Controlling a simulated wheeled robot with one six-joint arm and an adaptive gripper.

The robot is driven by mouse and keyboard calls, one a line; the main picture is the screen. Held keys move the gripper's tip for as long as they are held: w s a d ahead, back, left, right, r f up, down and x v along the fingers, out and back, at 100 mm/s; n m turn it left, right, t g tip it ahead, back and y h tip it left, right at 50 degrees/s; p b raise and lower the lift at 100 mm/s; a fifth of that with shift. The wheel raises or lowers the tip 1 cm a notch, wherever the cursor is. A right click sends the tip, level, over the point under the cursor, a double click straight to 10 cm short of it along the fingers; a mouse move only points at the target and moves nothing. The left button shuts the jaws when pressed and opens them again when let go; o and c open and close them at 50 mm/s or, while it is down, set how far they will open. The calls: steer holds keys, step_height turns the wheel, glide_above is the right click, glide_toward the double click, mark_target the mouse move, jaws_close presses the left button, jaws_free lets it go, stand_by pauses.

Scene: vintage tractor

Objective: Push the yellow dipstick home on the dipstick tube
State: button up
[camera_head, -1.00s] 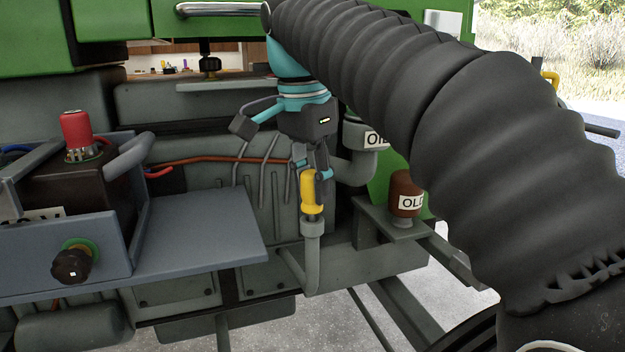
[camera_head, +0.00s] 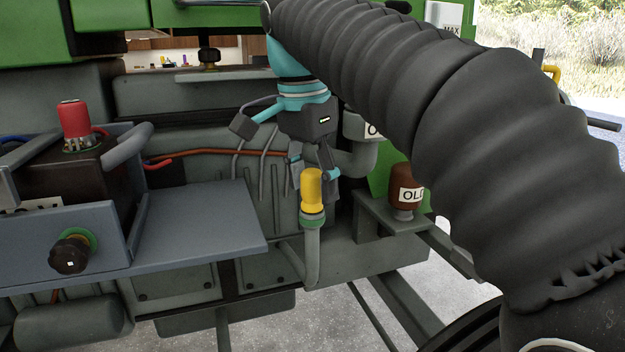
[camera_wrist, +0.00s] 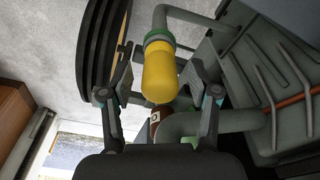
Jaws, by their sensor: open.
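The yellow dipstick (camera_head: 311,186) stands upright at the top of the grey dipstick tube (camera_head: 312,255), its handle low against the green-grey collar at the tube's mouth. It also shows in the wrist view (camera_wrist: 159,76), with the collar (camera_wrist: 159,37) just beyond it. My gripper (camera_head: 313,172) is behind and above the handle. In the wrist view my gripper (camera_wrist: 160,82) has its two fingers apart on either side of the handle, with gaps visible. The inside of the tube is hidden.
A brown filter marked OLD (camera_head: 405,190) sits on a bracket at right. A grey pipe (camera_head: 358,160) runs close beside my gripper. A grey tray (camera_head: 200,225) with a battery and red cap (camera_head: 75,125) is at left.

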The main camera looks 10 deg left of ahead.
step_height(320, 180, up, 11)
steer(key=p, duration=0.8)
steer(key=shift+r, duration=0.1)
steer(key=s+d+f+n+t, duration=0.1)
steer(key=s+d+f+n, duration=0.1)
steer(key=s+d+f, duration=0.3)
steer(key=s+d+f+n+t, duration=0.2)
steer(key=s+d+f+n, duration=0.1)
steer(key=d+f, duration=0.6)
steer(key=s+d+f+n+t+y, duration=0.1)
steer(key=s+d+f+n, duration=0.2)
steer(key=f, duration=0.9)
steer(key=s+d, duration=0.3)
steer(key=d, duration=0.1)
steer(key=shift+s+d+f+t, duration=0.3)
steer(key=shift+s+d+f, duration=0.05)
steer(key=shift+d+f, duration=0.05)
